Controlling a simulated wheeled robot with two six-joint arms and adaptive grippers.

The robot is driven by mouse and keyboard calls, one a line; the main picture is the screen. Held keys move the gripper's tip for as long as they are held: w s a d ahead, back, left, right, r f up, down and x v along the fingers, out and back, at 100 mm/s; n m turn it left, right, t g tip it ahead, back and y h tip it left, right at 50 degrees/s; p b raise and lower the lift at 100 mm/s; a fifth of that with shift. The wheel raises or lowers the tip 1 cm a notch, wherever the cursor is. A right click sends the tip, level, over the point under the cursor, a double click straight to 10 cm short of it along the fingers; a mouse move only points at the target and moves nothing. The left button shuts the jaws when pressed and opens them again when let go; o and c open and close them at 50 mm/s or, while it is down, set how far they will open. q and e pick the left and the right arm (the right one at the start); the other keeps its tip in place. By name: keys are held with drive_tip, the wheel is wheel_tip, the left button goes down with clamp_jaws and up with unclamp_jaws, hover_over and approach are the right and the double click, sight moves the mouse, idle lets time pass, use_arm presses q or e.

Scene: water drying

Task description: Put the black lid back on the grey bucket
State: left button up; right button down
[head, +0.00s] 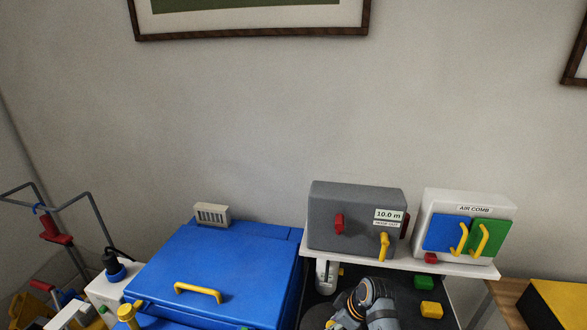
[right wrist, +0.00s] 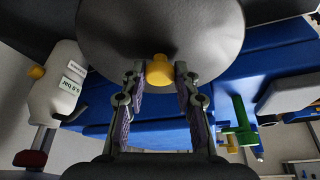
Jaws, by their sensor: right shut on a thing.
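A round dark grey disc with a yellow knob, which looks like the lid (right wrist: 205,35), fills the top middle of the right wrist view. My right gripper (right wrist: 160,78) is shut on its yellow knob (right wrist: 160,70), one finger at each side. In the head view a dark rounded edge beside my right arm at the bottom may be the same lid, but I cannot be sure. I cannot make out the grey bucket in either view. My left gripper is not in view.
A blue chest (head: 225,265) with a yellow handle stands left of centre. A white shelf (head: 350,257) carries a grey box (head: 355,220) and a white box (head: 470,215). Green and yellow blocks lie below it. A bottle (right wrist: 55,85) shows in the right wrist view.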

wheel_tip(320, 180, up, 4)
drive_tip(key=shift+f+p, duration=0.1)
drive_tip(key=shift+p, duration=0.9)
wheel_tip(320, 180, down, 8)
drive_tip(key=b, duration=0.6)
drive_tip(key=shift+f+b, duration=0.1)
drive_tip(key=shift+b, duration=0.25)
wheel_tip(320, 180, up, 8)
drive_tip(key=p, duration=0.6)
drive_tip(key=shift+p, duration=0.35)
wheel_tip(320, 180, down, 8)
drive_tip(key=b, duration=0.6)
drive_tip(key=shift+b, duration=0.35)
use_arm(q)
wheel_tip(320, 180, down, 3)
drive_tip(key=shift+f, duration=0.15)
